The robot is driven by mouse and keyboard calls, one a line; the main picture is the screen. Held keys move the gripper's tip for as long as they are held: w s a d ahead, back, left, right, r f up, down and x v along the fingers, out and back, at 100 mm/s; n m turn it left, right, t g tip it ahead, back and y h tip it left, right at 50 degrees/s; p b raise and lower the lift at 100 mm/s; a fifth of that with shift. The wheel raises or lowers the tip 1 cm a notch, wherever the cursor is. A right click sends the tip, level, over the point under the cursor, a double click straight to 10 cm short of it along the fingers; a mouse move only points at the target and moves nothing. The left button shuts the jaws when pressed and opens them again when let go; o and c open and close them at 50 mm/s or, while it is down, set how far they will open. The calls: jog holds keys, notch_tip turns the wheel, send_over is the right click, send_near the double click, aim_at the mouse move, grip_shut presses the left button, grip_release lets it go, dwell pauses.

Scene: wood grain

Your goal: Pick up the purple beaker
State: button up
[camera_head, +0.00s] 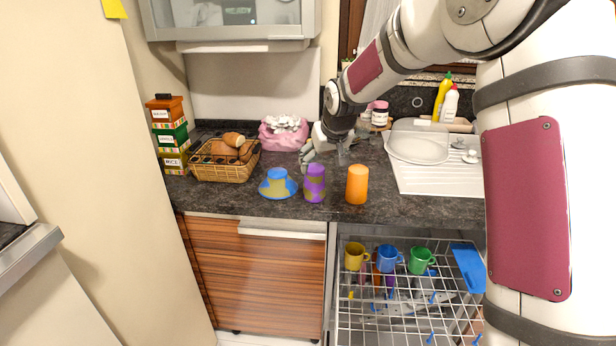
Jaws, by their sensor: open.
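The purple beaker (315,184) stands on the dark countertop near its front edge. It has yellowish patches on its side. A blue and yellow hat-shaped item (278,184) is to its left and an orange cup (357,184) is to its right, both apart from it. My gripper (308,162) is open just above and behind the purple beaker, by its upper left side. I cannot tell whether the fingers touch the beaker. My wrist hides part of the counter behind it.
A wicker basket of bread (222,172) and stacked boxes (169,135) stand at the left. A pink bag (284,134) sits behind. The sink (418,147) is at the right. An open dishwasher rack (405,300) with several mugs is below the counter edge.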

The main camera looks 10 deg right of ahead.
aim_at(317, 175)
jog(key=x, duration=1)
jog(key=shift+w+r, duration=0.1)
jog(key=shift+w, duration=0.2)
jog(key=shift+s+x, duration=0.2)
jog(key=shift+x, duration=2.5)
jog(key=shift+d, duration=0.15)
jog(key=c, duration=1.4)
